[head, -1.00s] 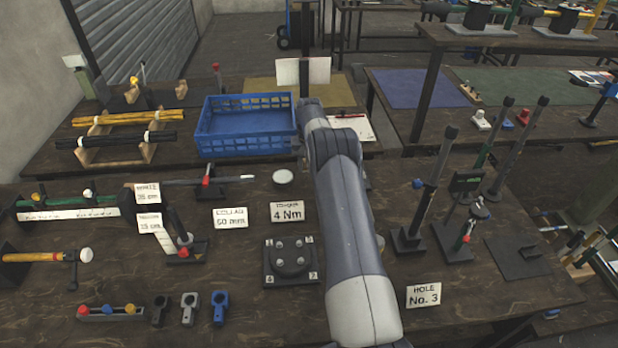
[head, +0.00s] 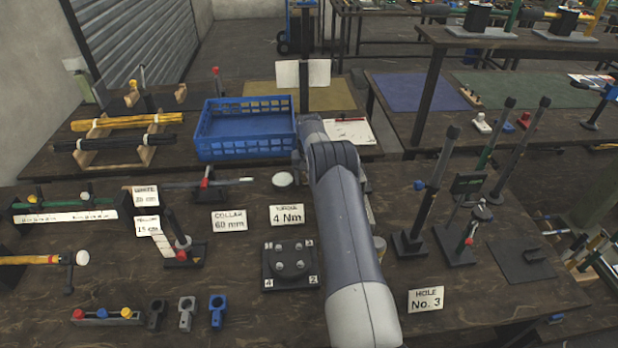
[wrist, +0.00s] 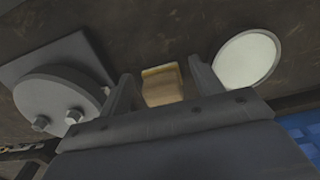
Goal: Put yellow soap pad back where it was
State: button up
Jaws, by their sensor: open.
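A small yellow-and-tan block (wrist: 162,86), which looks like the yellow soap pad, shows in the wrist view between the two fingers of my gripper (wrist: 164,92). The fingers are spread, with a gap on each side of the block. I cannot tell what the block rests on. In the head view my arm hides both the gripper and the pad.
In the wrist view a bolted round fixture (wrist: 62,100) is left of the fingers and a pale disc (wrist: 246,60) is close on the right. A blue crate (head: 245,145) stands at the back. A "HOLE No. 3" card (head: 425,299) stands at the front right.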

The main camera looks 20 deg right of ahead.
jog(key=shift+r, duration=0.1)
notch_tip(320, 180, up, 12)
jog(key=p, duration=0.5)
jog(key=shift+p, duration=0.4)
